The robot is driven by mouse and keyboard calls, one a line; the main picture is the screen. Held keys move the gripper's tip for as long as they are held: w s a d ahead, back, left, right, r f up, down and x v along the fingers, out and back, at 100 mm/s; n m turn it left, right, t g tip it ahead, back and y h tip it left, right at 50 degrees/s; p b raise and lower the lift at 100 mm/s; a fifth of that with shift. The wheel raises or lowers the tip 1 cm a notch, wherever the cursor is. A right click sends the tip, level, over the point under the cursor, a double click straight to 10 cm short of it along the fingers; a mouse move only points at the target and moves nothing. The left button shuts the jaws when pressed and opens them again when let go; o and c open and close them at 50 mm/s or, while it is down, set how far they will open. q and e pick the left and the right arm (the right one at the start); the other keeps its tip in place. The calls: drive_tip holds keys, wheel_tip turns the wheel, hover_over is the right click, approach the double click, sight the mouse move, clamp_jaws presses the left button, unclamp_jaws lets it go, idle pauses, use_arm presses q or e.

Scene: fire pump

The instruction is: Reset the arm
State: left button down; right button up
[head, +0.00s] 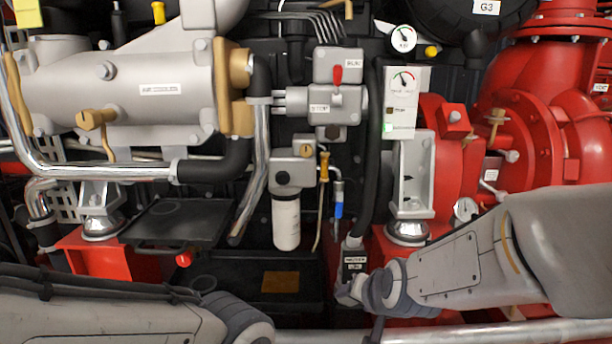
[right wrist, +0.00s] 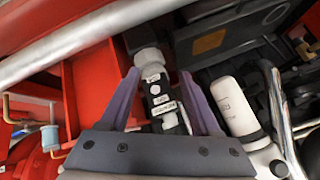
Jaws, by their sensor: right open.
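My right gripper (head: 350,291) comes in from the right in the head view, low at the middle. In the right wrist view its two purple fingers (right wrist: 158,76) are spread apart. A black and white fitting with small labels (right wrist: 162,97) shows between them, and I cannot tell whether they touch it. The labelled fitting also shows in the head view (head: 354,262), just above the gripper. A grey control box (head: 322,103) with a STOP label and a small red lever (head: 338,75) is higher up. My left arm enters at the lower left; its gripper is out of view.
A white filter canister (head: 286,222) hangs left of the fitting, and it also shows in the right wrist view (right wrist: 236,106). A red pump housing (head: 540,110) fills the right. A grey cylinder (head: 150,90), chrome pipes and a black tray (head: 178,222) crowd the left.

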drive_tip(key=s+d+f+n+g+h, duration=0.2)
drive_tip(key=s+d+f+n+g, duration=0.35)
drive_tip(key=s+d+f, duration=0.4)
drive_tip(key=s+a+r+n+g+y+p, duration=0.1)
drive_tip(key=s+a+r+n+g+p, duration=0.4)
drive_tip(key=s+a+r, duration=0.95)
wheel_tip(320, 180, up, 37)
drive_tip(key=n+t+p, duration=0.1)
drive_tip(key=t+p, duration=0.1)
drive_tip(key=p, duration=3.7)
drive_tip(key=shift+s+p, duration=0.3)
drive_tip(key=shift+s, duration=0.05)
drive_tip(key=shift+r, duration=0.1)
